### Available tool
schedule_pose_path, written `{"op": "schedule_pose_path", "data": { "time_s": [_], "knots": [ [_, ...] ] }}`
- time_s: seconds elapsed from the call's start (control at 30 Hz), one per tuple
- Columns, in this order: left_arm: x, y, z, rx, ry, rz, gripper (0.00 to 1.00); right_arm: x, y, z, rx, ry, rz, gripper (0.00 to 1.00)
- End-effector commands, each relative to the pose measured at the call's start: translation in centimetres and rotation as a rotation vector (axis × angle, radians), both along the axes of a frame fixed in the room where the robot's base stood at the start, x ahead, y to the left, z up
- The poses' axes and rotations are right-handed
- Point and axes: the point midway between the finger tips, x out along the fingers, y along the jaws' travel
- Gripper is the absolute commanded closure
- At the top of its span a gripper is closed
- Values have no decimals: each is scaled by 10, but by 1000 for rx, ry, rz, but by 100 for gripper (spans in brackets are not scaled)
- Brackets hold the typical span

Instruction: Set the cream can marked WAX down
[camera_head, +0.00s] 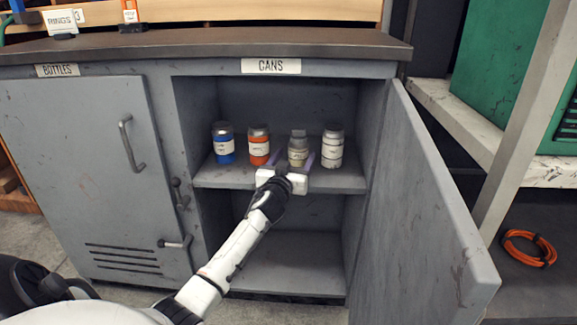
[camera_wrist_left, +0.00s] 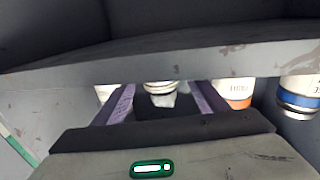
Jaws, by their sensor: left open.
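In the head view, my left gripper (camera_head: 293,157) is open, with its two purple fingers on either side of a beige-olive can (camera_head: 298,147) with a grey lid. That can appears to stand upright on the upper shelf (camera_head: 225,179) of the cabinet marked CANS. An off-white can (camera_head: 333,147) stands just right of the fingers. I cannot read WAX on either label. In the left wrist view, the can between the fingers shows only partly (camera_wrist_left: 160,88), beyond the shelf edge. Whether the fingers touch it is unclear. My right gripper is not in view.
An orange can (camera_head: 259,145) and a blue can (camera_head: 223,143) stand left of the fingers. The open cabinet door (camera_head: 420,190) is at the right. The lower shelf space (camera_head: 285,262) is empty. A closed BOTTLES door (camera_head: 85,170) is at the left.

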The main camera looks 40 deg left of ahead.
Motion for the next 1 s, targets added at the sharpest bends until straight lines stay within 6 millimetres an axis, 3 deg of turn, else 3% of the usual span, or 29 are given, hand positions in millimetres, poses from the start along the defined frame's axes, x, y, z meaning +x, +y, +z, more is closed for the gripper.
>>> {"op": "schedule_pose_path", "data": {
  "time_s": [0.2,0.4,0.83,1.0],
  "knots": [
    [-44,-24,3,-4,1,0,34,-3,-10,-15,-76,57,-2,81],
    [-73,-40,1,-3,1,0,34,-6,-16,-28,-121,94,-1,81],
    [-84,-46,1,1,0,0,34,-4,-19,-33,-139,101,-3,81],
    [-85,-51,5,1,14,-10,34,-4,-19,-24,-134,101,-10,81]
  ]
}}
